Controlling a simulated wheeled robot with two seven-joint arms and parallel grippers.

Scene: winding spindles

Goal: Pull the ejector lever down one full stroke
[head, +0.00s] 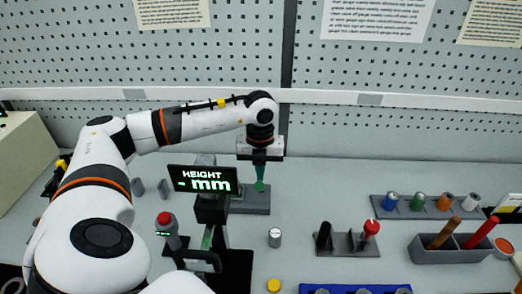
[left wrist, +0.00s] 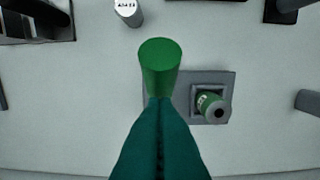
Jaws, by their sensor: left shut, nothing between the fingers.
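My left gripper (head: 260,184) reaches over the bench, fingers pointing down, above a grey base (head: 250,204). Its teal fingers are pressed together and empty; they also show in the left wrist view (left wrist: 158,103). A green cylinder (left wrist: 160,68) appears right at the fingertips there; I cannot tell whether they touch. Whether this cylinder is the ejector lever's grip is unclear. A green-banded piece (left wrist: 209,104) sits in a square socket on a grey plate beside it. My right gripper is not in view.
A red-topped device (head: 166,222) stands left of the display. A small silver cylinder (head: 275,237) stands right of it. A holder (head: 345,243) carries a red-knobbed piece. A rack of coloured knobs (head: 376,212) and a grey bin (head: 446,252) stand at right.

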